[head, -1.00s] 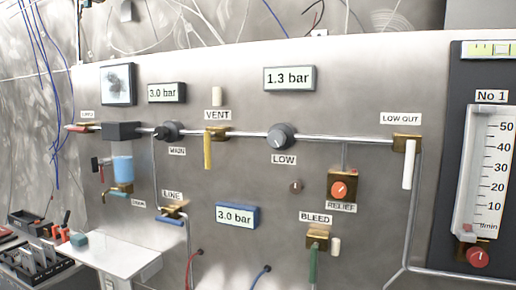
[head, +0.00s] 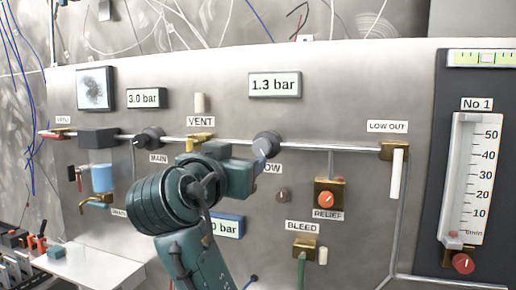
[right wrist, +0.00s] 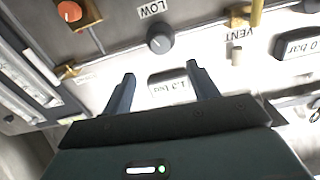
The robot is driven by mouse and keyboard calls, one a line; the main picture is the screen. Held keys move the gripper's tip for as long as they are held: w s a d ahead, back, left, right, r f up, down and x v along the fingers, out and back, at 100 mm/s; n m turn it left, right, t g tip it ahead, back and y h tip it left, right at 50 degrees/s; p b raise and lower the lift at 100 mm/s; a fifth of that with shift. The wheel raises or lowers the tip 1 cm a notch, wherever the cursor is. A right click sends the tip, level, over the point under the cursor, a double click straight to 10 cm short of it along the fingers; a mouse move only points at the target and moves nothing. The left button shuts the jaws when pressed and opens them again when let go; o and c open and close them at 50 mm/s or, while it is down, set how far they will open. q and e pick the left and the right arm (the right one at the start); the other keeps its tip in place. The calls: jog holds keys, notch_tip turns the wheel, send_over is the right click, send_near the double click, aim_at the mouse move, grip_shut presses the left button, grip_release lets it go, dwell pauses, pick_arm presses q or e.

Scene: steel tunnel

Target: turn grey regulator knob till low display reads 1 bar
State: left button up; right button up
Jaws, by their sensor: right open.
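The grey LOW knob (head: 270,140) sits on the pipe of the steel panel, its lower left partly covered by my right gripper in the head view. The low display (head: 275,85) above it reads 1.3 bar. No contact with the knob shows. My left gripper is not in view.
The VENT valve (head: 192,143) and MAIN knob (head: 150,139) lie left along the pipe. The RELIEF valve (head: 326,198) and BLEED valve (head: 305,246) are at lower right. My arm partly hides the blue-framed display (head: 230,226). A flow meter (head: 468,180) stands at far right.

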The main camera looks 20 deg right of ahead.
aim_at(260, 150)
jog(key=p+x, duration=0.3)
jog(key=x, duration=0.8)
jog(key=shift+r+p, duration=0.1)
jog(key=shift+p, duration=0.2)
jog(key=shift+w+d, duration=0.4)
jog(key=shift+w, duration=0.15)
jog(key=shift+c, duration=0.2)
jog(key=c, duration=0.9)
